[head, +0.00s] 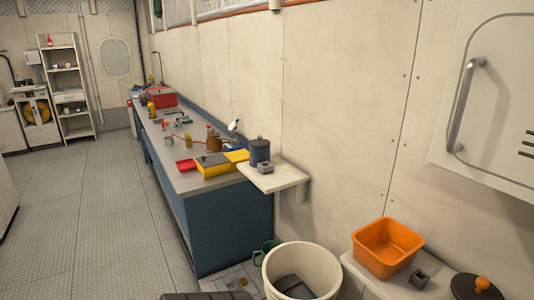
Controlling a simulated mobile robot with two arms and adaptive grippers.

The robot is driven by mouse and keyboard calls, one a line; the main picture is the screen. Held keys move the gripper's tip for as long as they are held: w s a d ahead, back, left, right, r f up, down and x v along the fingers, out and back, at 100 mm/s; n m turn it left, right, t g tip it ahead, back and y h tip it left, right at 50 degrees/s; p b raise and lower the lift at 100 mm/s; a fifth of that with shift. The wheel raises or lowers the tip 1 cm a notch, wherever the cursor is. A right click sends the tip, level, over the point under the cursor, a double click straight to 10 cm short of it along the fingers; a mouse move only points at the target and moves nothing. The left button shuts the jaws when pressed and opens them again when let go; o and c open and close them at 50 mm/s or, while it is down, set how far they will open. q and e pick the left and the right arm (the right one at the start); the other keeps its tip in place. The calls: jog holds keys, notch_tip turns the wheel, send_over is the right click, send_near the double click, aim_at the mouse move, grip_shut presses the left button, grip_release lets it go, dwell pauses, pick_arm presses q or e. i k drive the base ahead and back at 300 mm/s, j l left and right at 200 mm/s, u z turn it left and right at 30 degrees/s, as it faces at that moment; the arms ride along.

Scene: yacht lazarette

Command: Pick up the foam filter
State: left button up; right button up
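I cannot pick out the foam filter with certainty. A small dark grey block (419,280) lies on the low white shelf at the lower right, in front of the orange bin. A similar small grey block (264,168) sits on the white wall shelf beside a dark blue canister. Dark grey flat pieces (294,286) lie inside the white bucket, too unclear to name. Neither of my grippers is in view.
A white bucket (268,268) stands on the floor by the blue workbench (232,222). A yellow tray (238,156) and several tools crowd the bench top. An orange bin (387,263) sits on the low shelf. The metal floor (90,215) at left is clear.

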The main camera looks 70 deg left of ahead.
aim_at(259, 148)
jog(key=u, duration=2.35)
